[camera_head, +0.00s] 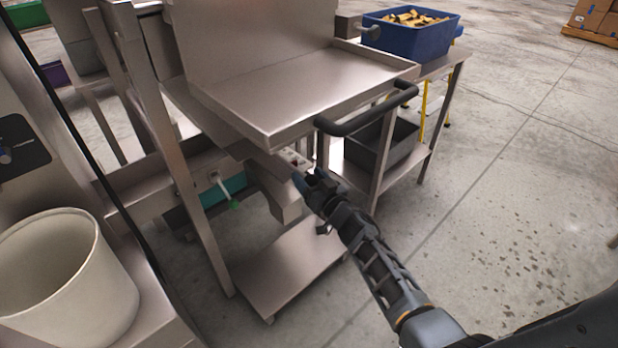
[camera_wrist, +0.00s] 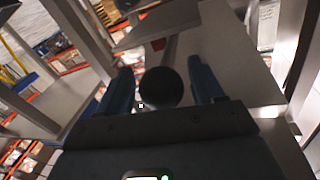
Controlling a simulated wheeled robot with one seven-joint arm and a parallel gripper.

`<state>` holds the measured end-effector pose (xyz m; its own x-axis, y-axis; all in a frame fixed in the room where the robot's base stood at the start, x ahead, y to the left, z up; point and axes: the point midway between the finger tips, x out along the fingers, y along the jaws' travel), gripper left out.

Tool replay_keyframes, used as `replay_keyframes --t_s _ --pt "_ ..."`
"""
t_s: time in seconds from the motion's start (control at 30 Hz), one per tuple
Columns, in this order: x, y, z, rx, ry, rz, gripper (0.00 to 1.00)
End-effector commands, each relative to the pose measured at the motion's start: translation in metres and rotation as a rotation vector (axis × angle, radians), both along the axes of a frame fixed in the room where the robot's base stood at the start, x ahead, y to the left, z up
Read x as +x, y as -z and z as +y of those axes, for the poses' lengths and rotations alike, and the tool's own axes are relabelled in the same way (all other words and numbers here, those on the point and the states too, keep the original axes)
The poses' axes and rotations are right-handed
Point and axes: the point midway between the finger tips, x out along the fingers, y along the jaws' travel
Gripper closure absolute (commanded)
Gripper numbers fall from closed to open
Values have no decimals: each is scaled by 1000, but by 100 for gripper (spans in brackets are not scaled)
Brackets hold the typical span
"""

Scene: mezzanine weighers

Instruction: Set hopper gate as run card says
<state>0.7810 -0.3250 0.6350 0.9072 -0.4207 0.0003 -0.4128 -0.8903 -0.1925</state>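My gripper (camera_head: 312,182) is below the front of the steel tray, beside the chute under the weigher. In the wrist view, its two blue fingers (camera_wrist: 162,88) are apart, with a dark round knob (camera_wrist: 160,88) between them. Narrow gaps show on both sides of the knob, and I cannot tell its depth relative to the fingertips. A grey bar runs up behind the knob, beside a small red mark (camera_wrist: 158,44). In the head view the knob is hidden, and a small red spot (camera_head: 294,161) shows near the fingers. I see no readable run card.
The steel tray (camera_head: 345,78) with a black handle (camera_head: 368,112) overhangs my gripper. A dark bin (camera_head: 383,146) sits on a shelf to the right. A blue tub (camera_head: 410,36) of yellowish pieces stands behind. A white bucket (camera_head: 65,285) is at left. The right floor is clear.

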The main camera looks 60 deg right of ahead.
Motion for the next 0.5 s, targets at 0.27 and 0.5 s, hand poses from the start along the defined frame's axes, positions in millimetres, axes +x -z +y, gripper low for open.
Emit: replay_keyframes --t_s 0.27,0.5 --pt "-1 0 1 0 -1 1 31" --pt "-28 -2 14 1 -2 2 31"
